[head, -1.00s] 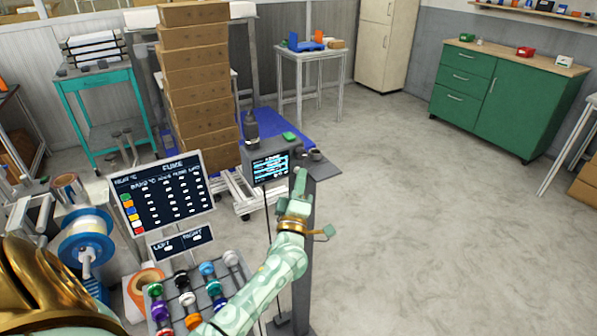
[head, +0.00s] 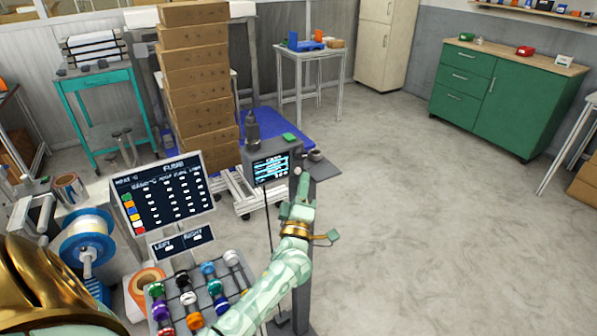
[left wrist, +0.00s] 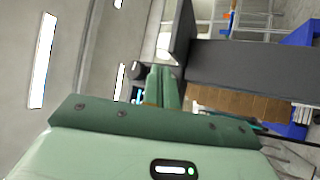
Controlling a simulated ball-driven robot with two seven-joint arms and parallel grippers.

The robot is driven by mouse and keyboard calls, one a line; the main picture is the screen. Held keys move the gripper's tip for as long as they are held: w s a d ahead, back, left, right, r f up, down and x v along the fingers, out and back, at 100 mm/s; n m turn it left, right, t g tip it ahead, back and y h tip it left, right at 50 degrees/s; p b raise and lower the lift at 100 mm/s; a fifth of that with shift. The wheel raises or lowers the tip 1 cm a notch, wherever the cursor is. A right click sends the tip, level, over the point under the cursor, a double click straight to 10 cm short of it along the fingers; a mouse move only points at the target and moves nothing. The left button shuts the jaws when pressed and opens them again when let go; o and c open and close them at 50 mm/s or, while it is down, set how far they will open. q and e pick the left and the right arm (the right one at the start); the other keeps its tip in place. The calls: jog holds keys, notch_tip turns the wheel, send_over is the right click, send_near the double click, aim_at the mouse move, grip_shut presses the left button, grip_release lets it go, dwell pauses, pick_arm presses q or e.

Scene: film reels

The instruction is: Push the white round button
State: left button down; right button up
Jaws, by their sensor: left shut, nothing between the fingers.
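The grey console (head: 262,157) with a lit blue-and-black screen (head: 271,169) stands on a post left of my left gripper. My left gripper (head: 303,184) points up, shut and empty, just right of the screen and in front of the console's side shelf. It also shows shut in the left wrist view (left wrist: 165,84), where a dark grey slab lies close to its fingertips. Part of the console is hidden behind my gripper. My right gripper is not in view.
A green block (head: 289,137) and a dark bottle (head: 252,127) are on the console. A dark cup (head: 316,155) stands on its side shelf. A chart board (head: 166,199) and a rack of coloured spools stand left. A tall stack of boxes (head: 199,88) is behind. The floor right is clear.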

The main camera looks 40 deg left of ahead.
pick_arm(q)
jog(key=shift+d, duration=0.15)
jog(key=d, duration=0.1)
jog(key=s+d+p, duration=0.1)
jog(key=d, duration=0.1)
jog(key=s+d, duration=0.1)
jog(key=shift+d, duration=0.2)
dwell(0.8)
